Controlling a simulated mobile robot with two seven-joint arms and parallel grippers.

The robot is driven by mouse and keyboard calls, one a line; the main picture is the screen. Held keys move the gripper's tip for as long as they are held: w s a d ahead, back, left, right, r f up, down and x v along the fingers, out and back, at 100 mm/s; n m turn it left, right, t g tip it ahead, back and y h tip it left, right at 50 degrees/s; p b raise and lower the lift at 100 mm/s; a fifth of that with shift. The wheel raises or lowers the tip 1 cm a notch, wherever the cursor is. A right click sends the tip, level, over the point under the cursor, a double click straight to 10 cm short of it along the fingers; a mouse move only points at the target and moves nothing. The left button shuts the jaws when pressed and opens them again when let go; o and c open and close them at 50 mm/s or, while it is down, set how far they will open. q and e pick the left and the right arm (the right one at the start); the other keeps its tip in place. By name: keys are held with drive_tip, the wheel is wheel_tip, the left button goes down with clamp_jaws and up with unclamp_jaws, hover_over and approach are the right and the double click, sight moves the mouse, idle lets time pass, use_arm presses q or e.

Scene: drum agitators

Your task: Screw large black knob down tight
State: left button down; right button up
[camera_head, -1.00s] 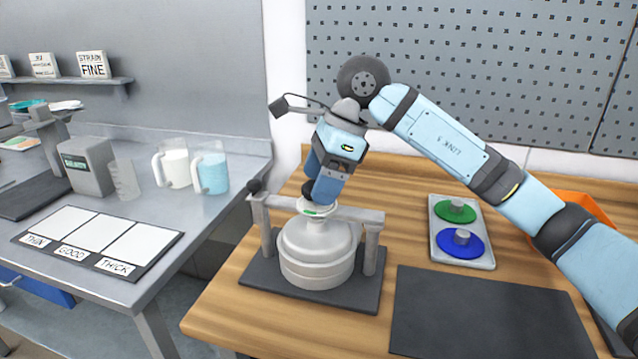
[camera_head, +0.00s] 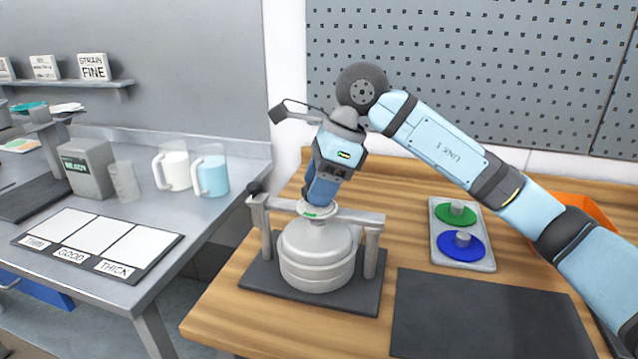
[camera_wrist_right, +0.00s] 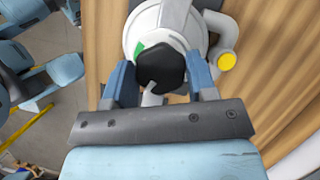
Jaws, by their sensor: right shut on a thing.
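The large black knob (camera_wrist_right: 160,70) sits between the two blue fingers of my right gripper (camera_wrist_right: 161,82) in the right wrist view, on top of the pale drum. My right gripper (camera_head: 316,202) is shut on it, pointing down from above in the head view, where its fingers mostly hide the knob. Below is a white disc with a green mark (camera_head: 312,213). The grey-white drum (camera_head: 317,262) stands upright under the crossbar (camera_head: 350,213) of a clamp frame. My left gripper is not in view.
A smaller black knob (camera_head: 254,188) is at the crossbar's left end. A tray (camera_head: 478,262) with green and blue discs stands right of the drum. A dark mat (camera_head: 490,320) lies at front right. A metal table (camera_head: 215,210) with jugs is at left.

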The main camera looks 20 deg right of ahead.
drive_tip(key=m+t, duration=0.1)
drive_tip(key=m, duration=0.1)
drive_tip(key=shift+m+b, duration=0.3)
drive_tip(key=shift+m, duration=0.1)
drive_tip(key=m+t+h+b, duration=0.1)
drive_tip(key=m, duration=0.2)
drive_tip(key=shift+s+m, duration=0.1)
drive_tip(key=shift+m, duration=0.2)
drive_tip(key=m+t+h+b, duration=0.1)
drive_tip(key=m, duration=0.2)
drive_tip(key=shift+a+m, duration=0.1)
drive_tip(key=shift+m, duration=0.2)
drive_tip(key=shift+m+t+h, duration=0.3)
drive_tip(key=shift+m+h, duration=0.1)
drive_tip(key=shift+m, duration=0.4)
drive_tip(key=shift+m+b, duration=0.3)
drive_tip(key=shift+m, duration=0.3)
drive_tip(key=shift+r+m+h, duration=0.1)
drive_tip(key=shift+m+h, duration=0.4)
drive_tip(key=shift+m, duration=0.2)
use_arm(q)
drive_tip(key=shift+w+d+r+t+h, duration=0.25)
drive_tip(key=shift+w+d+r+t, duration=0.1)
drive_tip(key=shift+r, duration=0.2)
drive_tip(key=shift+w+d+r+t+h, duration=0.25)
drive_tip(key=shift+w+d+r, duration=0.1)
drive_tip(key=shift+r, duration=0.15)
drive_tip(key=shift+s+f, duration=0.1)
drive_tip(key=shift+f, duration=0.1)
